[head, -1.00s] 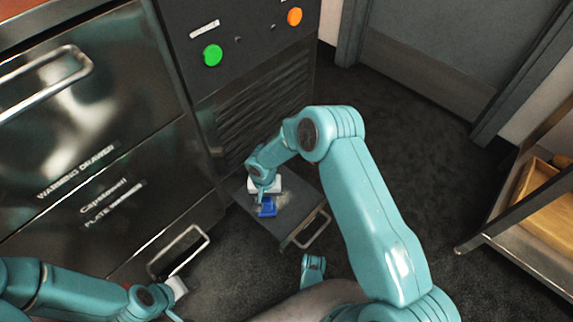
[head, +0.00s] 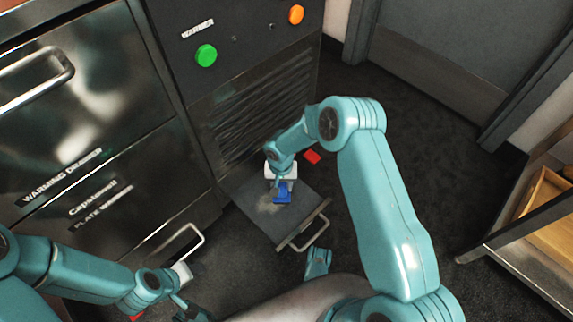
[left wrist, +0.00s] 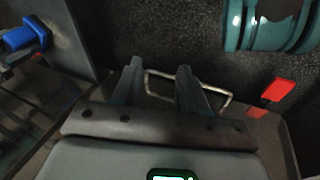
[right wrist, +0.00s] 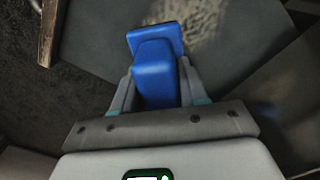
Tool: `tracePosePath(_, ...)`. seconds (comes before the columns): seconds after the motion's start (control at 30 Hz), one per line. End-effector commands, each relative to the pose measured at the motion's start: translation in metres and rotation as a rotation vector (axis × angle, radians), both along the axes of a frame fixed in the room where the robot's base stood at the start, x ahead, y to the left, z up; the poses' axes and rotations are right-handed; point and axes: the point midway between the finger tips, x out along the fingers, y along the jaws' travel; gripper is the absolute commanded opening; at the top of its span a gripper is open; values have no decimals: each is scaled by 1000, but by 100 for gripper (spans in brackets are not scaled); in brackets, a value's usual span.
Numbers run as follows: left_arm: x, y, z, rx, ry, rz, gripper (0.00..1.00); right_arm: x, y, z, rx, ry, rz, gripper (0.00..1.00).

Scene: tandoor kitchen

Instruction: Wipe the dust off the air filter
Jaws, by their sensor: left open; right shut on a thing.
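The air filter (head: 245,190) is a flat grey panel with a wire handle (head: 312,240), pulled out at the foot of the dark cabinet. A pale dust patch (head: 268,204) lies on it, left of a blue wiper (head: 283,191). My right gripper (head: 279,184) is shut on the wiper, low over the panel. In the right wrist view the wiper (right wrist: 157,72) sits between the fingers, with the dust (right wrist: 208,28) beyond it on the panel (right wrist: 245,55). My left gripper (head: 190,302) is open and empty, near a lower drawer; its fingers show in the left wrist view (left wrist: 158,82).
A green button (head: 206,56) and an orange button (head: 296,15) sit above the slatted grille (head: 255,105). The lower drawer's handle (head: 182,243) sticks out on the left. A small red piece (head: 312,157) lies beyond the filter. A shelf (head: 520,255) stands at right.

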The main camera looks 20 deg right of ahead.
Motion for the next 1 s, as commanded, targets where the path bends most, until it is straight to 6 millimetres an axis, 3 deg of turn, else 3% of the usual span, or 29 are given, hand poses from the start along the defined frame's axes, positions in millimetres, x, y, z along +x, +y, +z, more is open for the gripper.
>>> tracePosePath(0.17,0,0,0,0,0,0,43,1,-5,-3,0,-1,0,18)
tracePosePath(1.0,-25,-5,36,-16,85,-11,43,7,-15,71,-1,-2,4,18)
